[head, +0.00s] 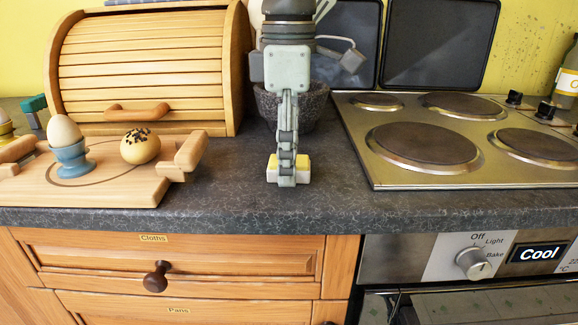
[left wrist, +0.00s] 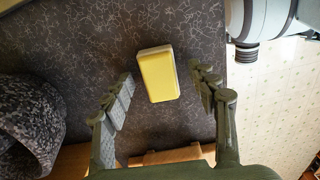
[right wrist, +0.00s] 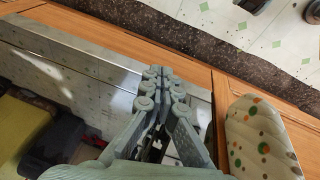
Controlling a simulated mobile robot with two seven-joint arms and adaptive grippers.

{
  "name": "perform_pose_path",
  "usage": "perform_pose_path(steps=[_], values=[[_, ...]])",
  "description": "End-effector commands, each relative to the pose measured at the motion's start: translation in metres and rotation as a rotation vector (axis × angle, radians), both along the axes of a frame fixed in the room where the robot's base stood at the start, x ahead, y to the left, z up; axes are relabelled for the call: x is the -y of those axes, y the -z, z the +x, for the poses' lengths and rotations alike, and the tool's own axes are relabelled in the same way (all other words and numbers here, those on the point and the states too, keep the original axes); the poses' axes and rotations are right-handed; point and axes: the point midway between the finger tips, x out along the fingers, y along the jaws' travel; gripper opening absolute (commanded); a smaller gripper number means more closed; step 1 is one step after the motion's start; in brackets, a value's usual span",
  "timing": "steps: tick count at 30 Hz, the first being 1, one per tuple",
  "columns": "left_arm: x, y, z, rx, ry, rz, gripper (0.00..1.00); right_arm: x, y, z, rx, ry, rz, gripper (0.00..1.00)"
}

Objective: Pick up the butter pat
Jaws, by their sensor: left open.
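The butter pat is a small yellow block with a pale side (head: 303,169), lying on the dark worktop near its front edge. In the left wrist view the butter pat (left wrist: 158,76) lies between the tips of my left gripper (left wrist: 163,80), with a gap on each side. My left gripper (head: 286,180) is open and points down over the block, hiding its middle in the head view. My right gripper (right wrist: 161,73) is empty, with its fingers together, in front of the cupboard and oven fronts.
A wooden board (head: 105,190) with an egg in a blue cup (head: 71,158) and a bun (head: 140,146) stands left. A bread bin (head: 145,75) and a stone mortar (head: 318,105) are behind. The hob (head: 375,178) is right. Worktop beside the block is clear.

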Motion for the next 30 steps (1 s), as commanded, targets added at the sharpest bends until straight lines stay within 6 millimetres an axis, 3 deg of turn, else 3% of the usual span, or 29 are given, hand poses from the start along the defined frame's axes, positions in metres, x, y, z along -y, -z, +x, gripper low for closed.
perform_pose_path(steps=[8,21,30], values=[[0.0002,0.0031,0.0,0.0,0.0,-0.001,0.57,0.0027,0.0018,-0.0003,-0.005,-0.003,-0.007,0.0],[0.0002,0.0027,0.0002,0.001,0.0,-0.001,0.04,0.0054,-0.0014,0.0014,-0.001,-0.007,-0.014,0.0],[0.0003,-0.0002,0.0003,0.001,0.0,-0.002,0.04,0.0026,-0.0012,0.0014,0.0,-0.003,-0.006,0.0]])
